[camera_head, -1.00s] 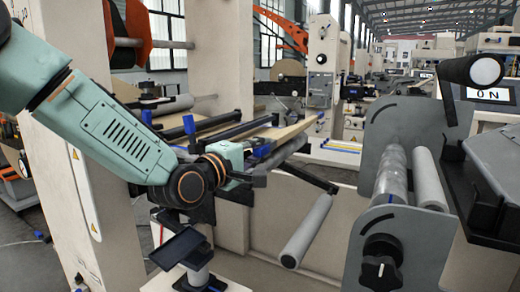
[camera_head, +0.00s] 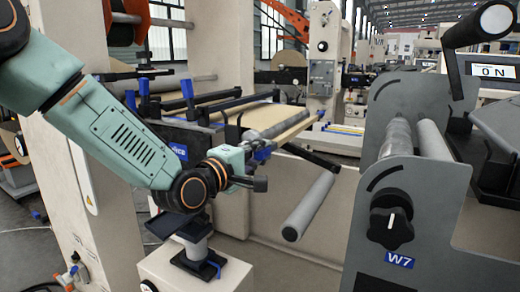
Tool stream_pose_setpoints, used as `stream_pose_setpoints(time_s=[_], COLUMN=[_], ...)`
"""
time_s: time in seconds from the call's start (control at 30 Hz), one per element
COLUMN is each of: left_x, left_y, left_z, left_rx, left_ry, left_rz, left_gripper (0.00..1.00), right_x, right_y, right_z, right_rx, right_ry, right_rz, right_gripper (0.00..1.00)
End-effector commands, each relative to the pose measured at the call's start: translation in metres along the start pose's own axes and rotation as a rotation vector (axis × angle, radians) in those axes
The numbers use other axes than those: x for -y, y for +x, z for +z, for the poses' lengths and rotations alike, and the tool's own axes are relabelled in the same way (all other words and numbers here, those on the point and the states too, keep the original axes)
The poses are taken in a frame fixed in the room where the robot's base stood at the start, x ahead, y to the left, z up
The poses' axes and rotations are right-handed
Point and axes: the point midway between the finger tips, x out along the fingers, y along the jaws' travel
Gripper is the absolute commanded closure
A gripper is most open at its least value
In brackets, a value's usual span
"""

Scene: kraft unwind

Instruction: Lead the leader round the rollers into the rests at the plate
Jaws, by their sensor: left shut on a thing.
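The leader, a brown kraft sheet (camera_head: 252,113), runs from the unwind frame toward the free grey roller, with a narrow bar (camera_head: 298,129) along its near edge. My left gripper (camera_head: 262,152) is shut at the near left end of this bar. The fingertips are small and partly hidden by the gripper body. A grey roller (camera_head: 308,205) hangs in front, below and right of the gripper. Two more rollers, a shiny one (camera_head: 396,136) and a grey one (camera_head: 432,140), sit between grey side plates (camera_head: 430,215) at the right. I cannot make out the rests. My right gripper is not in view.
A black knob (camera_head: 391,220) and a blue W7 label (camera_head: 400,260) are on the near side plate. A small black stand (camera_head: 180,225) is below my left arm. Open space lies between the gripper and the side plates.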

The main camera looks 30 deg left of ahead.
Motion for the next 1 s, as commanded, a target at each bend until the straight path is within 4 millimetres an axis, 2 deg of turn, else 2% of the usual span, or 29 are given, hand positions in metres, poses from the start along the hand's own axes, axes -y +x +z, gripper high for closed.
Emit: stream_pose_setpoints(time_s=[0.03, 1.0], left_x=[0.008, 0.098], left_y=[0.0, -0.001], left_z=[0.0, 0.001], left_rx=[0.0, -0.001], left_ry=[0.001, 0.001], left_rz=[0.001, 0.002], left_gripper=[1.0, 1.0], right_x=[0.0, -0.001], right_y=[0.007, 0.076], right_z=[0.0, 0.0], right_rx=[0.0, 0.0], right_ry=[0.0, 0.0], right_rz=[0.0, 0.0], right_gripper=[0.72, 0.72])
